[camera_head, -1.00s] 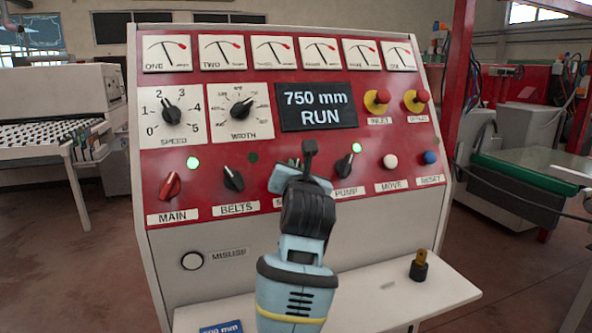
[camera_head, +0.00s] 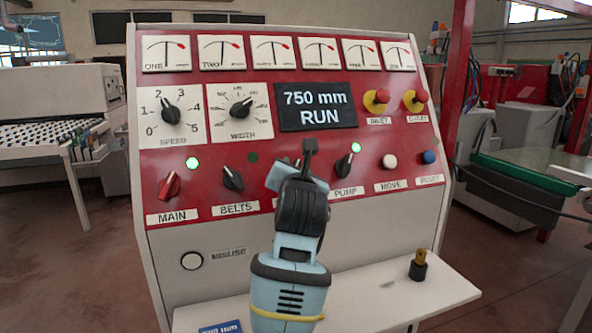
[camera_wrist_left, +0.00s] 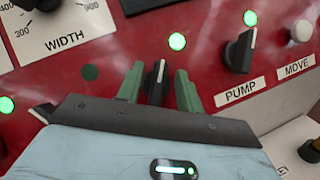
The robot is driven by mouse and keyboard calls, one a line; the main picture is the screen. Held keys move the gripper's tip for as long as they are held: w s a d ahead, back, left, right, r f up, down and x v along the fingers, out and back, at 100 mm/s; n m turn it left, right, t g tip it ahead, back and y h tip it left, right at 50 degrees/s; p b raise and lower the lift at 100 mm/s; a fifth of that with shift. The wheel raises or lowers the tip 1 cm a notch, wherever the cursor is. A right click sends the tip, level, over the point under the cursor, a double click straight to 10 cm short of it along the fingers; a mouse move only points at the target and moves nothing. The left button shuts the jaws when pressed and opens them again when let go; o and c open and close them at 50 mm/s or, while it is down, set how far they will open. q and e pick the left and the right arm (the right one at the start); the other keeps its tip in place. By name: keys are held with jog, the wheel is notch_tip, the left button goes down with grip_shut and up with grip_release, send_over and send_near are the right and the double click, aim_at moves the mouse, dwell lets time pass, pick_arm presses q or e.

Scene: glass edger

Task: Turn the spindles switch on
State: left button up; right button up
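The spindles switch (camera_wrist_left: 157,80) is a black knob with a white pointer line, between the belts and pump switches. In the left wrist view its pointer stands nearly upright, leaning slightly right, and the lamp (camera_wrist_left: 177,41) above it glows green. My left gripper (camera_wrist_left: 158,84) has its two green fingers on either side of the knob, with narrow gaps showing, so it looks open around it. In the head view my left gripper (camera_head: 300,165) hides the knob and its label. My right gripper is not in view.
The belts switch (camera_head: 232,178) has a dark lamp. The pump switch (camera_head: 344,166) and main switch (camera_head: 168,185) have lit green lamps. The display (camera_head: 317,107) reads 750 mm RUN. A shelf (camera_head: 440,290) with a black and brass piece (camera_head: 418,265) juts out below.

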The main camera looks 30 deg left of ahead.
pick_arm(q)
jog(key=v, duration=0.8)
jog(key=shift+f, duration=0.1)
dwell(0.7)
